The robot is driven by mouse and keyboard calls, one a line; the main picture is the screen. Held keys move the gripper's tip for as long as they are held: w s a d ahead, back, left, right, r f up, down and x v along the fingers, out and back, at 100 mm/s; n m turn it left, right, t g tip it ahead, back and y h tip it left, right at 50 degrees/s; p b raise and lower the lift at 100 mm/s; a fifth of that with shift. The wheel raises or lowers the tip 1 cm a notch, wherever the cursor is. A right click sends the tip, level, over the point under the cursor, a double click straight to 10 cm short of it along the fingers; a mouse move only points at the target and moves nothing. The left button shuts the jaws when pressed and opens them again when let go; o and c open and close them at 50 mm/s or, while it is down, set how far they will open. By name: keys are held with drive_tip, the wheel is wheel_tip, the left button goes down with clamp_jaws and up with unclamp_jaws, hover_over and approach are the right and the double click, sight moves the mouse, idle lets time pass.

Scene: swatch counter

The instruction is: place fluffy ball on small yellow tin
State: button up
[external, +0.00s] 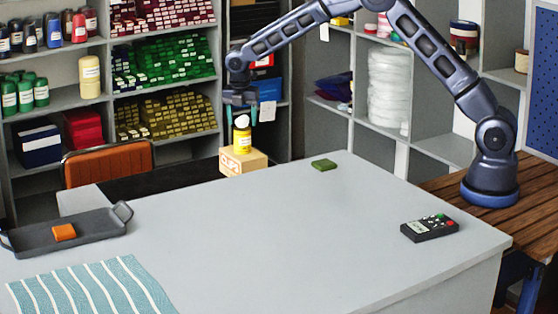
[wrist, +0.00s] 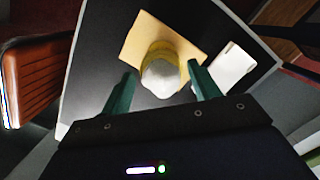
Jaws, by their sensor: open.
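The white fluffy ball (external: 241,121) sits on top of the small yellow tin (external: 242,143), and the two appear to touch. The tin stands upright on a light wooden block (external: 238,164). My gripper (external: 240,104) is open just above the ball, pointing down. In the wrist view my gripper (wrist: 161,70) has its two green fingers apart, one on each side of the ball (wrist: 160,77), with a gap on both sides. The tin (wrist: 162,49) shows beneath the ball, partly hidden by it, and the wooden block (wrist: 135,38) lies below.
A green block (external: 324,164) and a black remote (external: 430,228) lie on the grey counter (external: 270,235). A dark tray (external: 95,225) with an orange block (external: 64,232) and a striped cloth (external: 92,289) are at left. An orange chair (external: 108,163) stands behind. The counter's middle is clear.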

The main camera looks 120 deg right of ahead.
sight(241, 117)
wheel_tip(241, 117, up, 12)
drive_tip(key=w+a, duration=0.1)
drive_tip(key=w+a+r+m, duration=0.1)
drive_tip(key=a+r, duration=0.3)
drive_tip(key=a, duration=0.3)
drive_tip(key=w+a+r+t, duration=0.1)
drive_tip(key=w+a+r, duration=0.15)
drive_tip(key=a, duration=0.35)
drive_tip(key=a+r+m, duration=0.1)
drive_tip(key=a+r, duration=0.4)
drive_tip(key=a, duration=0.2)
drive_tip(key=s+a+r+m+t, duration=0.1)
drive_tip(key=s+a+r, duration=0.15)
drive_tip(key=a, duration=0.85)
drive_tip(key=s+a+r+m+t, duration=0.15)
drive_tip(key=a+r, duration=0.25)
drive_tip(key=a, duration=0.7)
drive_tip(key=s+a+m+t, duration=0.1)
drive_tip(key=s+a+m, duration=0.1)
drive_tip(key=s+a, duration=1.25)
drive_tip(key=s+a+f+m, duration=0.1)
drive_tip(key=s+a+f, duration=0.2)
drive_tip(key=s+a, duration=0.2)
drive_tip(key=s+a+f+m+t+y, duration=0.1)
drive_tip(key=s+a+f, duration=0.2)
drive_tip(key=s+a, duration=0.2)
drive_tip(key=shift+s, duration=0.5)
